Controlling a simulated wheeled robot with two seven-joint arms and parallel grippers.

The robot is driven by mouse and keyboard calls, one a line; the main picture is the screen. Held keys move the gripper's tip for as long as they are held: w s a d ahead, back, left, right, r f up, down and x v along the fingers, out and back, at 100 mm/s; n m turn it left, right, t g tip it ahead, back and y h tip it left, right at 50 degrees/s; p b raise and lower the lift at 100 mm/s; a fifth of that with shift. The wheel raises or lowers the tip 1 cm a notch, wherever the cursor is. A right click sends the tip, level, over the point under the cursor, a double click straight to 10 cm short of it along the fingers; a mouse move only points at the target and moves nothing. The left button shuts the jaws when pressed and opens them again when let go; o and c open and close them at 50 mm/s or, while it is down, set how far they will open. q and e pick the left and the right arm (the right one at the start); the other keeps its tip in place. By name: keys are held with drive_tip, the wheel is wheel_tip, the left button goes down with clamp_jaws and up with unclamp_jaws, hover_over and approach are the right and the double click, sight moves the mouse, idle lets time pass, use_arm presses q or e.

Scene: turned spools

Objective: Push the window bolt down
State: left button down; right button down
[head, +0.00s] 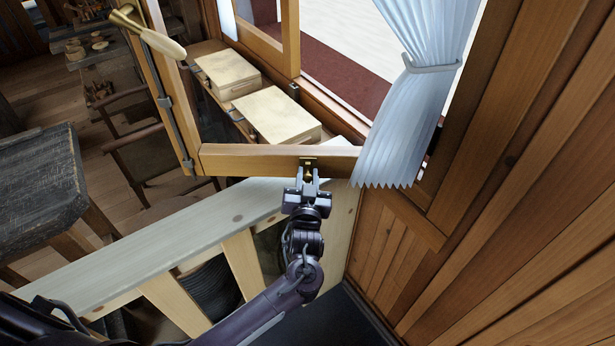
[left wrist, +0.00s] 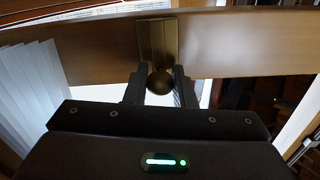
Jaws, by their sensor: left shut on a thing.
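The window bolt (head: 308,163) is a small brass fitting on the lower rail of the open wooden window sash (head: 240,158). In the left wrist view the bolt shows as a brass plate (left wrist: 158,40) with a round dark knob (left wrist: 160,82) below it. My left gripper (head: 308,184) is at the bolt, below the rail. In the left wrist view its two fingers are on either side of the knob, shut on it. The fingers hide part of the bolt in the head view. My right gripper is not in view.
A brass handle with a pale grip (head: 163,44) sticks out from the sash's left stile. A light blue curtain (head: 425,70) hangs just right of the sash. Two pale boxes (head: 275,115) lie behind it. A pale wooden railing (head: 150,247) stands below, left of the arm.

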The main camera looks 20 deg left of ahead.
use_arm(q)
drive_tip(key=shift+f, duration=0.2)
wheel_tip(320, 180, down, 2)
drive_tip(key=shift+s+f+b, duration=0.1)
drive_tip(key=shift+f+b, duration=0.05)
drive_tip(key=shift+b, duration=0.9)
drive_tip(key=c, duration=1.3)
unclamp_jaws()
